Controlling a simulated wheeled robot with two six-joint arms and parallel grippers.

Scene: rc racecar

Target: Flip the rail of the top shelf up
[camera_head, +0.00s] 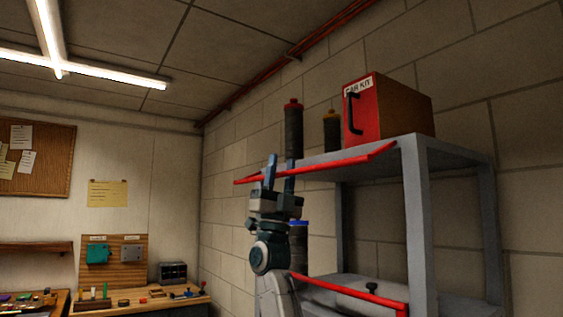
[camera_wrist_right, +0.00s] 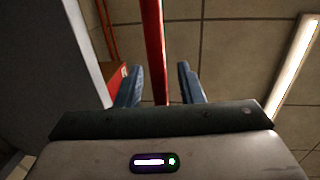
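The red rail (camera_head: 335,163) of the top shelf runs along the front of the grey top shelf board (camera_head: 375,153), at about the board's height. My right gripper (camera_head: 279,171) points upward at the left part of this rail, its blue fingers in front of or around it. In the right wrist view, the rail (camera_wrist_right: 154,45) passes between the two fingertips of my right gripper (camera_wrist_right: 160,82). The fingers are apart, with a gap to the rail on each side. My left gripper is not in view.
On the top shelf stand a red-fronted box (camera_head: 362,107), a red-capped dark cylinder (camera_head: 293,130) and a yellow-capped one (camera_head: 331,130). A lower red rail (camera_head: 350,291) and a blue-capped cylinder (camera_head: 299,245) are below. A workbench (camera_head: 140,305) stands at the left.

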